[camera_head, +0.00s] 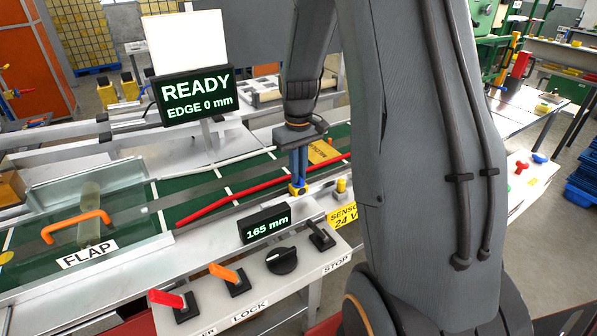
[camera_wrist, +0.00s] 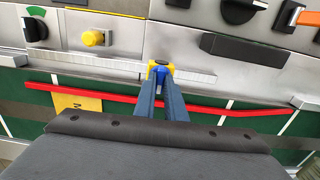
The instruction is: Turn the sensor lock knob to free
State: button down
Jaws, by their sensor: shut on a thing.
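My gripper (camera_head: 299,187) points down at the scale rail along the belt's near edge. Its two blue fingers are close together, shut on a small yellow-and-blue piece; the piece (camera_wrist: 160,69) also shows at the fingertips in the wrist view. The fingers hide part of it, and no free or locked marking is readable on it. A black rotary knob (camera_head: 281,260) is on the front panel, with a LOCK label (camera_head: 249,311) below and left of it. Another black knob (camera_wrist: 36,28) with a green arc beside it shows in the wrist view. I cannot tell which knob carries the sensor lock name.
A yellow button (camera_head: 341,189) stands by the SENSOR 24 V label (camera_head: 343,215). Red (camera_head: 174,301) and orange (camera_head: 227,273) levers are on the panel. A display (camera_head: 266,225) reads 165 mm. A red strip (camera_head: 240,198) lies along the green belt. A clear flap box (camera_head: 90,215) is left.

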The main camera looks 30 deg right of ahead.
jog(key=shift+w, duration=0.1)
jog(key=c, duration=1.8)
grip_release()
jog(key=shift+r, duration=0.1)
jog(key=shift+r+b, duration=1.05)
jog(key=shift+r, duration=2.8)
